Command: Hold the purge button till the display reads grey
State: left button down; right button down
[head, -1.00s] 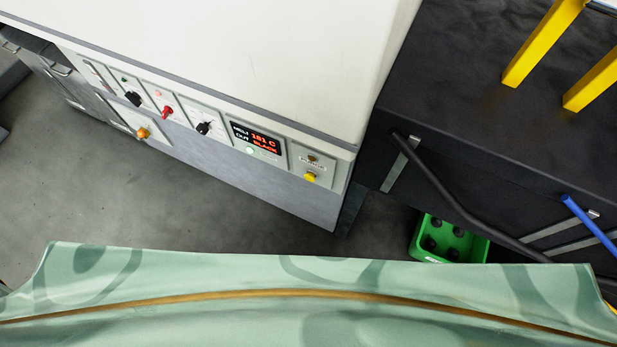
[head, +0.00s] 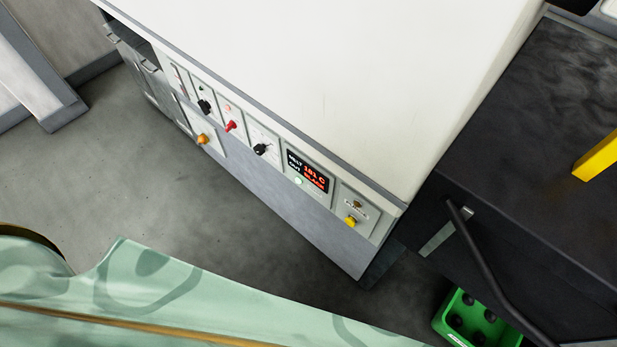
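The purge button is the yellow knob (head: 351,221) on the small plate at the right end of the white cabinet's front panel. The display (head: 308,171) sits just left of it, dark with red text; the upper line seems to read 181 C and the lower line looks like BLACK. Nothing touches the button. Neither of my grippers is in view.
The white cabinet (head: 330,70) also carries black knobs, a red knob (head: 231,126) and an orange knob (head: 202,139). A black unit (head: 530,130) with a dark bar stands at right. A green crate (head: 452,332) holds dark round items. Grey floor (head: 150,190) lies clear before the cabinet.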

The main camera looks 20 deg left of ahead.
aim_at(350, 221)
jog(key=k+l, duration=0.2)
jog(key=l, duration=0.2)
jog(key=k+l, duration=0.2)
jog(key=l, duration=0.2)
jog(key=k+l, duration=0.2)
jog(key=l, duration=0.2)
jog(key=k+l, duration=0.2)
jog(key=l, duration=0.2)
